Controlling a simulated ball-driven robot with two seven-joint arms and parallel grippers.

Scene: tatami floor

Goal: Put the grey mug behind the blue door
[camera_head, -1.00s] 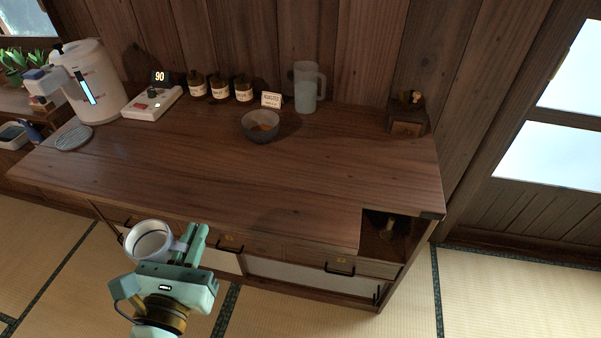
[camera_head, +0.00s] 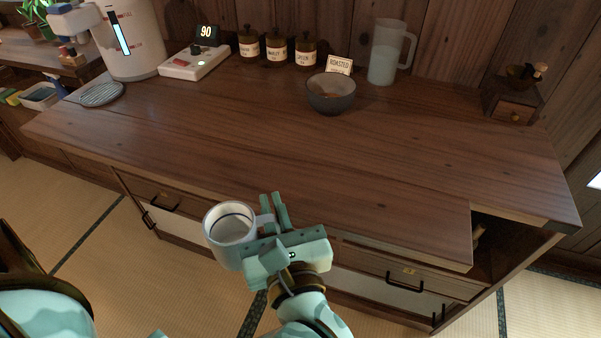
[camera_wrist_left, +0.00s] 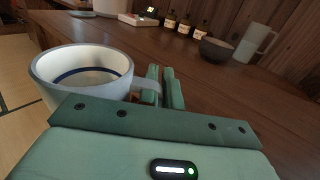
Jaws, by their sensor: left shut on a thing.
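The grey mug (camera_head: 230,252) is upright and looks empty, with a dark ring inside its rim. My left gripper (camera_head: 277,206) is shut on its handle and holds it in front of the wooden counter's front edge. In the left wrist view the mug (camera_wrist_left: 95,90) is left of the closed fingers (camera_wrist_left: 162,86). Pale sliding panels (camera_head: 380,290) show below the drawers at the counter's front. I see no blue door in these views. My right gripper is not in view.
The counter (camera_head: 350,160) carries a dark bowl (camera_head: 332,99), a clear pitcher (camera_head: 384,60), several labelled jars (camera_head: 277,52), a scale (camera_head: 194,66) and a white dispenser (camera_head: 133,50). A small drawer box (camera_head: 512,108) stands at the right. The counter's middle is clear.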

